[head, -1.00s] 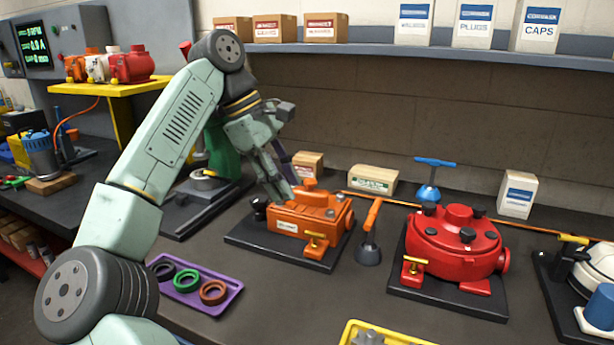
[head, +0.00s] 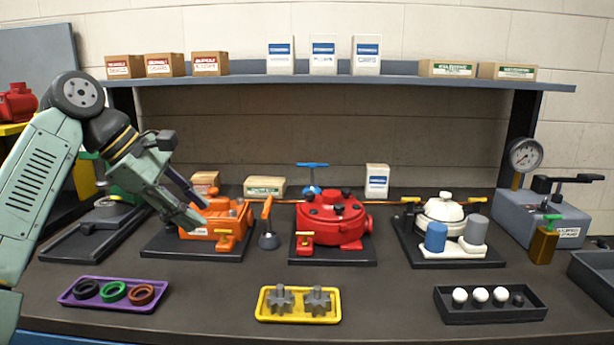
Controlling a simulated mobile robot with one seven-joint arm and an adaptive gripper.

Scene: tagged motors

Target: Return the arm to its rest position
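My pale green arm (head: 40,185) reaches in from the left of the head view and bends down from a grey elbow joint. My gripper (head: 203,216) points down and to the right in front of the orange motor (head: 228,220). Its two fingers stand apart with a gap between them, and I see nothing held in it. The fingertips overlap the motor's left part in the picture; I cannot tell whether they touch it. The motor sits on a black base plate (head: 160,246).
A red motor (head: 335,222) and a white motor (head: 443,212) stand to the right. A purple tray with rings (head: 68,300), a yellow tray with gears (head: 265,310) and a black tray with balls (head: 450,312) lie in front. A shelf (head: 400,80) with boxes runs behind.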

